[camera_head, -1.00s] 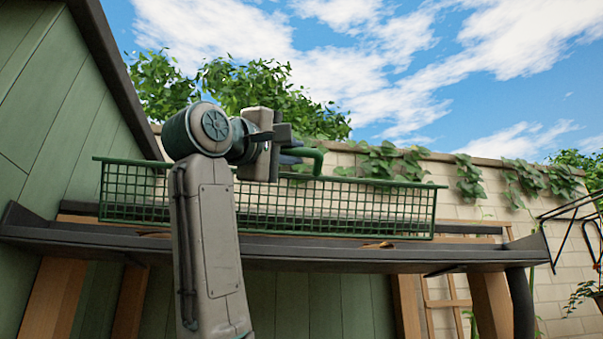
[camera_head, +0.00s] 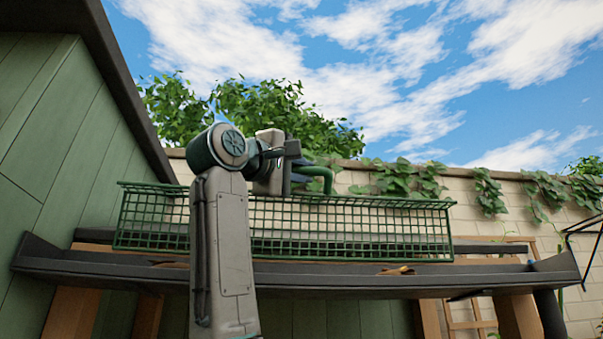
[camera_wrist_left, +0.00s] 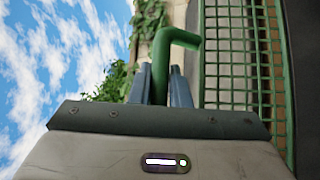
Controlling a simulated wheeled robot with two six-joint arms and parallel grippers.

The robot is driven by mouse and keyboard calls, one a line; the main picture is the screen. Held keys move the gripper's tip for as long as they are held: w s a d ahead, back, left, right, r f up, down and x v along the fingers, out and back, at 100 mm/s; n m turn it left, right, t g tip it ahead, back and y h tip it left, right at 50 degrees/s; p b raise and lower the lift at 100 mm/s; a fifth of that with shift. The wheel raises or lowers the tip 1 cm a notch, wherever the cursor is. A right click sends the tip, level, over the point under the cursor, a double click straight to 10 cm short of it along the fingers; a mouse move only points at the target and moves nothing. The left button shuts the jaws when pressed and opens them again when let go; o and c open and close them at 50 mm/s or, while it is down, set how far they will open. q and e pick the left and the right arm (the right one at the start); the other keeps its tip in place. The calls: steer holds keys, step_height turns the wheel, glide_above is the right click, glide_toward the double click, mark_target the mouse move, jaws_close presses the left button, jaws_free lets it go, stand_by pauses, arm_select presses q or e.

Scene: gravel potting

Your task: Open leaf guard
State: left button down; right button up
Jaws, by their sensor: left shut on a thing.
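The leaf guard (camera_head: 350,228) is a long green mesh panel. In the head view it stands raised above the dark gutter (camera_head: 420,283), its face towards me. A bent green handle (camera_head: 328,178) sticks up at its top edge. My left gripper (camera_head: 305,172) is shut on this handle, above the guard. In the left wrist view the handle (camera_wrist_left: 163,60) runs between the two fingers (camera_wrist_left: 160,85), and the mesh (camera_wrist_left: 237,50) is to the right. My left forearm hides part of the mesh in the head view. My right gripper is not in view.
A green plank wall (camera_head: 60,130) with a dark sloping roof edge (camera_head: 125,80) is at the left. A pale wall (camera_head: 465,200) with ivy stands behind. Dry leaves (camera_head: 397,270) lie at the gutter. Open sky is above the gripper.

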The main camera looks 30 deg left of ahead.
arm_select(q)
steer(key=c, duration=1.6)
jaws_free()
steer(key=shift+c, duration=0.2)
steer(key=shift+s+a+f+b, duration=0.1)
steer(key=shift+s+f+b, duration=0.15)
steer(key=shift+s+b, duration=0.2)
steer(key=b+v, duration=0.5)
steer(key=v, duration=0.4)
steer(key=shift+s, duration=0.4)
steer(key=shift+a, duration=0.1)
